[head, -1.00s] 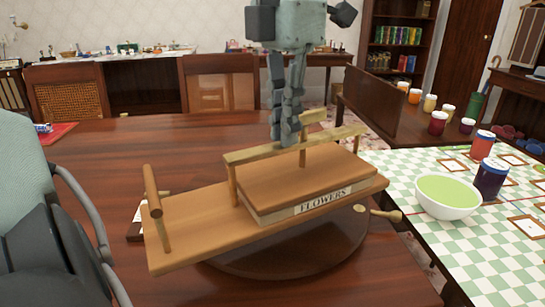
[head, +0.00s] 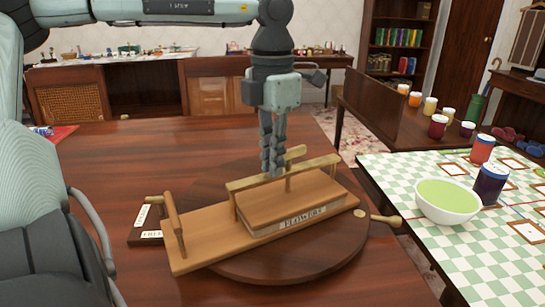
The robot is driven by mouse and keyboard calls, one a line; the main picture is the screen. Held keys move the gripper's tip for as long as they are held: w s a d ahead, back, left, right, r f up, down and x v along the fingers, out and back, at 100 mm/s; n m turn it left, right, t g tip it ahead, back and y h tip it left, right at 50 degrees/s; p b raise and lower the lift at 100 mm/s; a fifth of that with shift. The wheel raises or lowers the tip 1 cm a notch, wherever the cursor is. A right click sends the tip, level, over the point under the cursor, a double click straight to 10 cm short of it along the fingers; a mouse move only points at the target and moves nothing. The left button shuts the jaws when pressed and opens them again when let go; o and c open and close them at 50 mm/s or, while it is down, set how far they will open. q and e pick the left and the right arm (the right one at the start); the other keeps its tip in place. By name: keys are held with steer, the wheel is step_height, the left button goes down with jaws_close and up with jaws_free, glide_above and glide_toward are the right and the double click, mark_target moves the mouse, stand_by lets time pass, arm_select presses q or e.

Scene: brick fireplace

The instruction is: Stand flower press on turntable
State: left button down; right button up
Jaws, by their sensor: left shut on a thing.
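The flower press (head: 205,243) is a long wooden board with a block labelled FLOWERS, a raised wooden rail, and a handle post at its left end. It lies flat over the round dark wooden turntable (head: 300,270), its left end overhanging the disc. The board looks level and very close to the disc; I cannot tell whether it fully rests on it. My left gripper (head: 272,170) points down and is shut on the press's rail (head: 250,183). The fingers hide part of the rail. My right gripper is not in view.
A dark piece with white labels (head: 150,234), one reading FREE, sits left of the turntable. A peg handle (head: 386,220) sticks out at right. A checkered table (head: 400,170) at right holds a green-filled bowl (head: 447,205) and jars (head: 490,183). The left tabletop (head: 100,165) has free room.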

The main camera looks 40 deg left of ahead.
arm_select(q)
steer(key=c, duration=2.1)
jaws_free()
steer(key=o, duration=0.5)
steer(key=shift+r, duration=0.1)
step_height(320, 180, up, 12)
steer(key=shift+d+r, duration=0.1)
